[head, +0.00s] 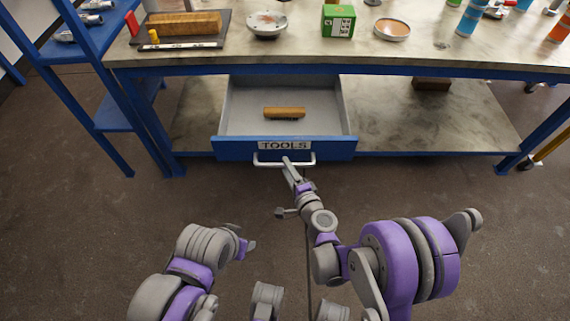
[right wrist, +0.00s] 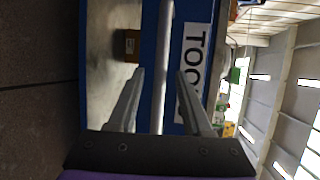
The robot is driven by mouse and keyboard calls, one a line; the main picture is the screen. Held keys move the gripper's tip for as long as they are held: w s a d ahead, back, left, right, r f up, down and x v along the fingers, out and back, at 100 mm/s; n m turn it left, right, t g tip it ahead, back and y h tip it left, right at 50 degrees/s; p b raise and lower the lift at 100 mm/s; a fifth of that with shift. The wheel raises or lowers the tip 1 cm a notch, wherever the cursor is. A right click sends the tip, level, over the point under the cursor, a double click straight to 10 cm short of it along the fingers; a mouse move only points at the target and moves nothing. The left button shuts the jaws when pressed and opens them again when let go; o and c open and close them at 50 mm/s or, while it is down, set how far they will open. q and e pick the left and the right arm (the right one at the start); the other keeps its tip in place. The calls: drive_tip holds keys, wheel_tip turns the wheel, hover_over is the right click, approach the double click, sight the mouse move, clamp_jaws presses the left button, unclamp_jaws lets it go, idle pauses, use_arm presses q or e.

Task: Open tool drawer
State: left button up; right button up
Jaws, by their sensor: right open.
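The tool drawer (head: 230,149) is blue with a grey inside and a TOOLS label. It stands pulled out under the workbench in the head view. A wooden brush (head: 284,112) lies inside it. The drawer's pale bar handle (head: 270,161) runs across its front. My right gripper (head: 288,164) is at the handle. In the right wrist view the handle (right wrist: 163,45) passes between the two spread fingers of my right gripper (right wrist: 160,78), with gaps on both sides. My left gripper (head: 247,245) is low, left of the right arm, far from the drawer; its fingers are unclear.
The workbench top (head: 350,55) carries a wooden block on a board (head: 184,23), a bowl (head: 268,24), a green box (head: 338,20) and bottles. A lower shelf (head: 430,120) lies beside the drawer. A blue rack (head: 90,60) stands at the left. The floor before the drawer is clear.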

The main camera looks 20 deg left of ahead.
use_arm(q)
drive_tip(key=shift+r+p, duration=0.3)
drive_tip(key=shift+r, duration=0.15)
use_arm(e)
drive_tip(key=v, duration=0.8)
drive_tip(key=shift+s+d, duration=0.2)
drive_tip(key=shift+s, duration=0.05)
drive_tip(key=shift+r, duration=0.2)
drive_tip(key=s+d+r+n+g+h, duration=0.35)
drive_tip(key=s+d+n+h, duration=0.2)
drive_tip(key=s+d, duration=0.6)
drive_tip(key=s+d+r+n+g+h, duration=0.2)
drive_tip(key=s+d+n+g+h, duration=0.35)
drive_tip(key=s+d, duration=0.6)
use_arm(q)
wheel_tip(320, 180, up, 24)
drive_tip(key=w+t+p, duration=0.1)
drive_tip(key=p, duration=2)
use_arm(e)
drive_tip(key=w+d+r+t, duration=0.1)
drive_tip(key=w+r, duration=0.1)
drive_tip(key=r, duration=1)
drive_tip(key=w+d+r+t+y, duration=0.1)
drive_tip(key=w+r, duration=0.1)
drive_tip(key=r, duration=1)
drive_tip(key=shift+d, duration=0.35)
use_arm(q)
drive_tip(key=shift+r, duration=0.1)
use_arm(e)
drive_tip(key=shift+r, duration=0.1)
